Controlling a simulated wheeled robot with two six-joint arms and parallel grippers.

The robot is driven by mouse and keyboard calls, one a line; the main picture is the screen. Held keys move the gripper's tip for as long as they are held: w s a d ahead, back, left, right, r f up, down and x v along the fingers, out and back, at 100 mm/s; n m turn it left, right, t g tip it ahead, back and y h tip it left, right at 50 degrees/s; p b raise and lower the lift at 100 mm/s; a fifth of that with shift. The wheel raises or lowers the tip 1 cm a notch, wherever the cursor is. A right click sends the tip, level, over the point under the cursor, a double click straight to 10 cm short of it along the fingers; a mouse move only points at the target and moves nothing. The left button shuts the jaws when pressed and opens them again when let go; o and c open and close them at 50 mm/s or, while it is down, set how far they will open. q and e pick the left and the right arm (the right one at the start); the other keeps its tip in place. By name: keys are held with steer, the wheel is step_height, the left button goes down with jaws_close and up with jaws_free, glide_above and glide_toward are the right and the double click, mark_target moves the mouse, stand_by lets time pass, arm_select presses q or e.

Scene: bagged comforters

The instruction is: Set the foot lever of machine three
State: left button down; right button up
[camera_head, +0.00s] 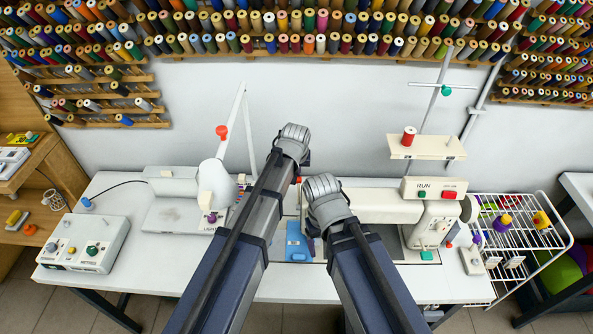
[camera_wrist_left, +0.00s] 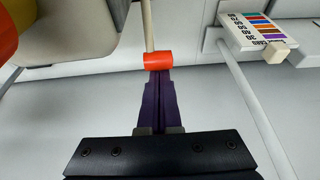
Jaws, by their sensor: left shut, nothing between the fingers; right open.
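A white sewing machine with a RUN panel (camera_head: 433,189) stands on the table, its arm (camera_head: 380,205) reaching left behind my right gripper. In the left wrist view a red-orange cylinder knob (camera_wrist_left: 158,61) sits on a thin pale rod, just beyond the purple fingertips of my left gripper (camera_wrist_left: 157,82). The fingers are shut and empty; I cannot tell whether they touch the knob. In the head view my left gripper (camera_head: 293,140) is the higher one, its fingers hidden. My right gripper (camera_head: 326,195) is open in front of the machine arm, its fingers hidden. No machine number is readable.
A second white machine (camera_head: 212,185) stands at the left, with a control box (camera_head: 84,243) before it. A blue piece (camera_head: 297,242) lies between my arms. A wire rack (camera_head: 520,235) is at the right. A coloured number scale (camera_wrist_left: 262,30) shows in the wrist view.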

arm_select(q)
steer(key=shift+s, duration=0.35)
steer(key=shift+r+p, duration=0.85)
steer(key=shift+w, duration=0.1)
steer(key=w+f+b, duration=0.1)
steer(key=w, duration=0.3)
steer(key=s+p+v, duration=0.1)
steer(key=p+v, duration=0.8)
steer(key=v, duration=0.1)
steer(key=shift+f, duration=0.15)
